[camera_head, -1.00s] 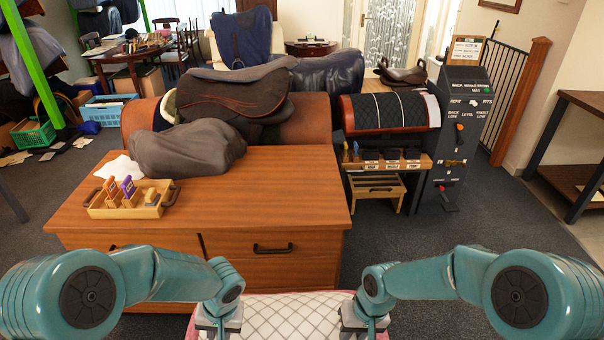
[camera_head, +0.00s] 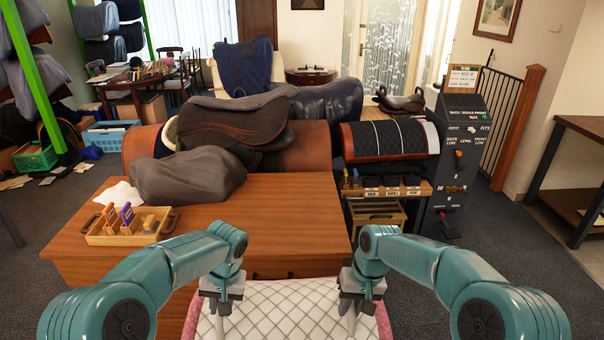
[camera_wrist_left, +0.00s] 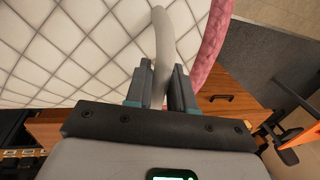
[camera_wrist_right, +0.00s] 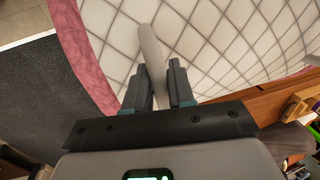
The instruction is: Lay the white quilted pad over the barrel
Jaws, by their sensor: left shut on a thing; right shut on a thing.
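The white quilted pad (camera_head: 285,312) with pink edging hangs between my two grippers at the bottom of the head view. My left gripper (camera_wrist_left: 160,90) is shut on a pale strap-like strip of the pad, beside the pink edge (camera_wrist_left: 212,45). My right gripper (camera_wrist_right: 160,88) is shut on a similar strip at the pad's other side. In the head view the left gripper (camera_head: 219,292) and right gripper (camera_head: 358,292) are level. A brown barrel (camera_head: 310,148) behind the desk carries a dark saddle (camera_head: 235,125). Another barrel-like form (camera_head: 388,140) at right wears a black quilted cover with white lines.
The wooden desk (camera_head: 290,215) stands right ahead, with a grey draped bundle (camera_head: 190,175) and a small tool tray (camera_head: 130,228) on it. A dark control post (camera_head: 455,165) and a low shelf (camera_head: 395,192) stand right of it. Open carpet (camera_head: 480,255) lies at right.

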